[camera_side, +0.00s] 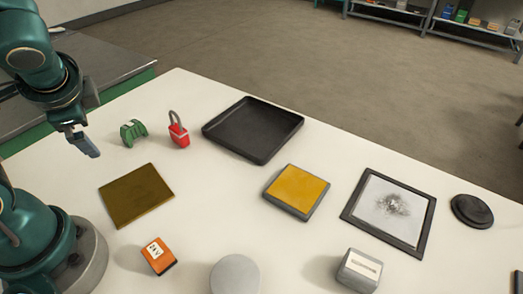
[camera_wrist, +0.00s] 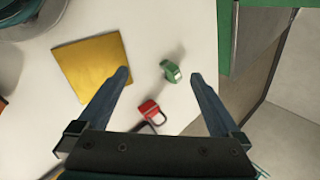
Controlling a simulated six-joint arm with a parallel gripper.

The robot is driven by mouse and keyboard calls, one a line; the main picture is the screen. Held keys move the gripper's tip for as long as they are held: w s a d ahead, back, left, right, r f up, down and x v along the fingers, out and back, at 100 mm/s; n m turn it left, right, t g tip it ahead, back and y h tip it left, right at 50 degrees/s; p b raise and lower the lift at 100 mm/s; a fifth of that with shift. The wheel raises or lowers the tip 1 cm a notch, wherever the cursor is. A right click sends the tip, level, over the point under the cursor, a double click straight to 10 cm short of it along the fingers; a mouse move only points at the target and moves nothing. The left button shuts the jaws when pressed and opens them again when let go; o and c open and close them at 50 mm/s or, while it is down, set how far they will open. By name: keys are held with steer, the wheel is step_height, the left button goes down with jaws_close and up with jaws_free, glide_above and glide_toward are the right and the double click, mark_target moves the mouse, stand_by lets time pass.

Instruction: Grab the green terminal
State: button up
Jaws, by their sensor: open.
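The green terminal (camera_side: 133,132) is a small green block with raised ends. It stands on the white table near the far left edge, left of a red padlock (camera_side: 178,131). In the wrist view the green terminal (camera_wrist: 171,71) lies beyond the fingertips, between their lines, nearer the right finger. My gripper (camera_side: 88,148) hangs above the table, left of the terminal in the side view, and is apart from it. In the wrist view my gripper (camera_wrist: 162,76) has its two fingers spread wide with nothing held between them. The red padlock (camera_wrist: 150,112) shows between the fingers, below them on the table.
A yellow-brown square plate (camera_side: 136,195) lies in front of the terminal. A black tray (camera_side: 286,134) is right of the padlock. An orange block (camera_side: 158,256), a yellow pad (camera_side: 297,190) and a black-framed panel (camera_side: 421,243) lie further out. Bare table surrounds the terminal.

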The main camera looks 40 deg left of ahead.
steer(key=w+a+m+y, duration=0.2)
steer(key=a+m+y, duration=0.1)
steer(key=m+t+y, duration=0.2)
steer(key=m+y, duration=0.1)
steer(key=m, duration=0.8)
glide_above(134, 132)
steer(key=d, duration=0.2)
steer(key=f, duration=0.7)
steer(key=shift+s+d, duration=0.2)
steer(key=shift+s, duration=0.1)
steer(key=f, duration=0.1)
steer(key=f+m, duration=0.2)
steer(key=shift+s+d+f, duration=0.15)
steer(key=shift+d+f, duration=0.15)
steer(key=shift+f, duration=0.05)
steer(key=shift+s+f, duration=0.1)
steer(key=shift+f, duration=0.15)
steer(key=shift+m, duration=0.3)
steer(key=shift+x, duration=2.5)
steer(key=shift+c, duration=0.3)
steer(key=c, duration=1.2)
